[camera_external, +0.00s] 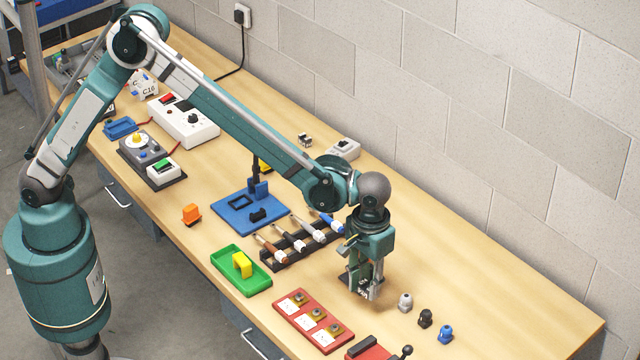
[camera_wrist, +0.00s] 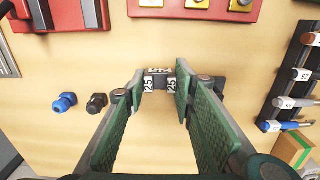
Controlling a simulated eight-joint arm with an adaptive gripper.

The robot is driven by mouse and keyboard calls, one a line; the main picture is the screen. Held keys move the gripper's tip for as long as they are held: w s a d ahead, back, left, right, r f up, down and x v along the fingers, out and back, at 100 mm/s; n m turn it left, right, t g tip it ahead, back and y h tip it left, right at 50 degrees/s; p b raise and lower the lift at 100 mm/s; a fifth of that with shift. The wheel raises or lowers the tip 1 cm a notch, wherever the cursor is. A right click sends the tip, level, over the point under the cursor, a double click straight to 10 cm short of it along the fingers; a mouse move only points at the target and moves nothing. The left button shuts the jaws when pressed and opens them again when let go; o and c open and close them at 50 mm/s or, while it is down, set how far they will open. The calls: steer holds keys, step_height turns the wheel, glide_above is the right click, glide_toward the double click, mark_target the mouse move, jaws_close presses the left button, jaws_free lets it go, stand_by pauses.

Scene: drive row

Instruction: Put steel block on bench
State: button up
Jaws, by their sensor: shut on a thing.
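My gripper (camera_external: 362,284) points down over the bench (camera_external: 500,285), between the tool rack and a row of small knobs. In the wrist view my gripper (camera_wrist: 161,98) has its green padded fingers closed on a small dark grey block, which I take for the steel block (camera_wrist: 158,72). White labels that seem to read "25" show on it. In the external view the block is mostly hidden by my fingers, with a bit of white label showing low between them. I cannot tell whether the block touches the bench.
A black tool rack (camera_external: 300,243) stands left of my gripper. A red tray (camera_external: 290,298) of labelled pieces and a green tray (camera_external: 228,258) with a yellow block lie nearer the front edge. Grey, black and blue knobs (camera_external: 445,334) stand to the right. The bench's right end is clear.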

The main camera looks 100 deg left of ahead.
mark_target(367, 288)
steer(key=shift+f, duration=1.4)
steer(key=shift+f, duration=0.15)
steer(key=shift+f, duration=1.75)
steer(key=shift+f, duration=0.15)
steer(key=o, duration=1)
steer(key=shift+r, duration=0.2)
step_height(367, 288, up, 12)
